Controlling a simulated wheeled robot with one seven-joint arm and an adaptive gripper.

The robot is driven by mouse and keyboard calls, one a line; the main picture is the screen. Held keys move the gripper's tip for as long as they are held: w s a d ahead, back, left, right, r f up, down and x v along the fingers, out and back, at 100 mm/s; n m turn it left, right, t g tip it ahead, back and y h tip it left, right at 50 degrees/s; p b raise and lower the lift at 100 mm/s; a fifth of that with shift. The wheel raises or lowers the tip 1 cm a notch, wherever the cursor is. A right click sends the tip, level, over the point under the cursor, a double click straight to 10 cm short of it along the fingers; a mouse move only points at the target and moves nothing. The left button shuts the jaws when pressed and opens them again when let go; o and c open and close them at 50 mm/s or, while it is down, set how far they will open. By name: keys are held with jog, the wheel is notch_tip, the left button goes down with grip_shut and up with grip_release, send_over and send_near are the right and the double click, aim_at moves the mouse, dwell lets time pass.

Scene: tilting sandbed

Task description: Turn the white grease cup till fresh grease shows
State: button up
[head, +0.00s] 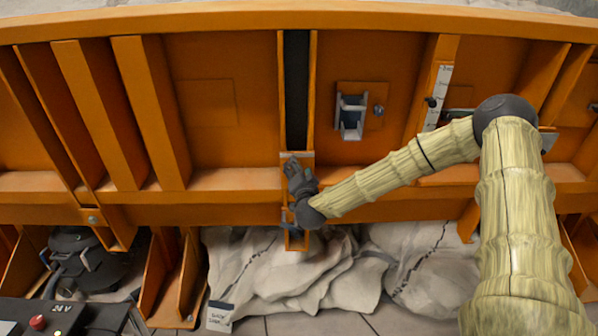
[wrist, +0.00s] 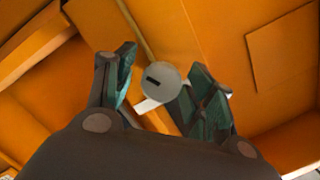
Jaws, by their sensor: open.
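The grease cup (wrist: 160,81) shows in the wrist view as a round, pale grey-white cap with a short dark slot on its face. A white piece shows just below it, partly behind the right finger. My gripper (wrist: 159,66) is open, with one finger on each side of the cup; I cannot tell whether either finger touches it. In the head view my gripper (head: 293,168) is at the orange frame, at the foot of the dark vertical channel. It hides the cup there. I see no grease.
An orange ribbed steel wall (head: 215,110) spans the view. A grey bracket (head: 351,116) and a white scale strip (head: 437,95) are to the right of the channel. Pale sacks (head: 285,275) lie below, and a control box with a red button (head: 38,322) is at lower left.

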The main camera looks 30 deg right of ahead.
jog(key=v, duration=1.2)
jog(key=shift+w, duration=0.1)
jog(key=w+d+n, duration=0.1)
jog(key=w, duration=0.2)
jog(key=w+d+n+b, duration=0.1)
jog(key=w+d+n, duration=0.1)
jog(key=w, duration=0.2)
jog(key=w+d+n+g+h+b, duration=0.1)
jog(key=w+n, duration=0.1)
jog(key=w, duration=0.2)
jog(key=shift+d+r, duration=0.1)
jog(key=shift+d, duration=0.25)
dwell(1.1)
jog(key=shift+s, duration=0.1)
jog(key=shift+c, duration=0.4)
jog(key=c, duration=0.9)
